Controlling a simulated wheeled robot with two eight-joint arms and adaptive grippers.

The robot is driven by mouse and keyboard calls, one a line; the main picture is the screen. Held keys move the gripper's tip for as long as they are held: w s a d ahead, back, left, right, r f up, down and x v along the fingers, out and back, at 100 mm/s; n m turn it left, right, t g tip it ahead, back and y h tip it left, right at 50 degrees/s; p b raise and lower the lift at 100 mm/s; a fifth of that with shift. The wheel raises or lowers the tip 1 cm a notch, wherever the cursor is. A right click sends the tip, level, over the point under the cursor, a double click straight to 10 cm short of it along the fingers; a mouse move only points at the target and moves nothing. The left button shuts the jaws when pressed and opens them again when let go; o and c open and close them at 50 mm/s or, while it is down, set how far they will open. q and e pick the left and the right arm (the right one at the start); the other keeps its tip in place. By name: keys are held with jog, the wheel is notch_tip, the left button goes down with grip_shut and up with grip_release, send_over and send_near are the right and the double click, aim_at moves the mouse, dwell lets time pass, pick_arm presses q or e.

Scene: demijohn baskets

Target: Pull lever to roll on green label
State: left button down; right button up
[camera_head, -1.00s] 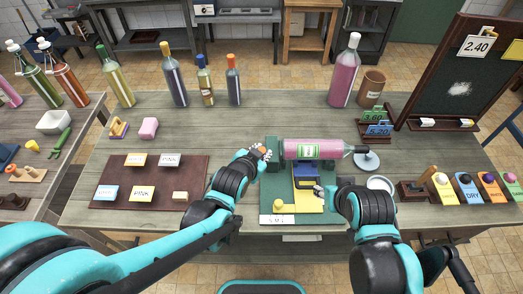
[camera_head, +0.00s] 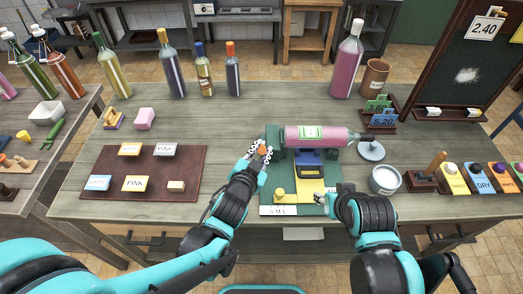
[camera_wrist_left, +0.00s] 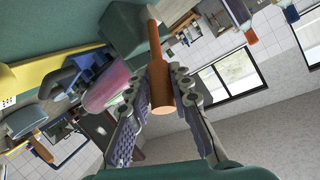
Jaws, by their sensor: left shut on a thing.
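A pink bottle (camera_head: 335,137) lies on its side in the green labelling device (camera_head: 272,137), neck to the right. A green-edged white label (camera_head: 311,132) is on its upper side. My left gripper (camera_head: 259,151) is at the device's left end, shut on the lever's orange-brown handle (camera_head: 264,149). In the left wrist view the wooden handle (camera_wrist_left: 160,75) stands between both fingers, and the pink bottle (camera_wrist_left: 106,88) is beyond. My right gripper (camera_head: 320,198) is low beside the device's yellow plate (camera_head: 310,188); its fingers are too small to judge.
A brown mat (camera_head: 150,172) with label blocks lies at left. A round white jar (camera_head: 384,180) and coloured stamp blocks stand at right. A chalkboard (camera_head: 460,55) stands at the back right.

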pick_arm(q)
jog(key=shift+s+f, duration=0.1)
jog(key=c, duration=1.3)
grip_release()
jog(key=shift+c, duration=0.2)
jog(key=v, duration=1.2)
jog(key=s+a+f+n+g+y, duration=0.1)
jog(key=a+f+n+g+y, duration=0.1)
jog(key=a, duration=0.5)
jog(key=s+a+f+n+g+y, duration=0.2)
jog(key=a+n+g, duration=0.3)
jog(key=a+n, duration=0.1)
jog(key=shift+s+a+f, duration=0.2)
jog(key=shift+a+f, duration=0.15)
jog(key=shift+a, duration=0.35)
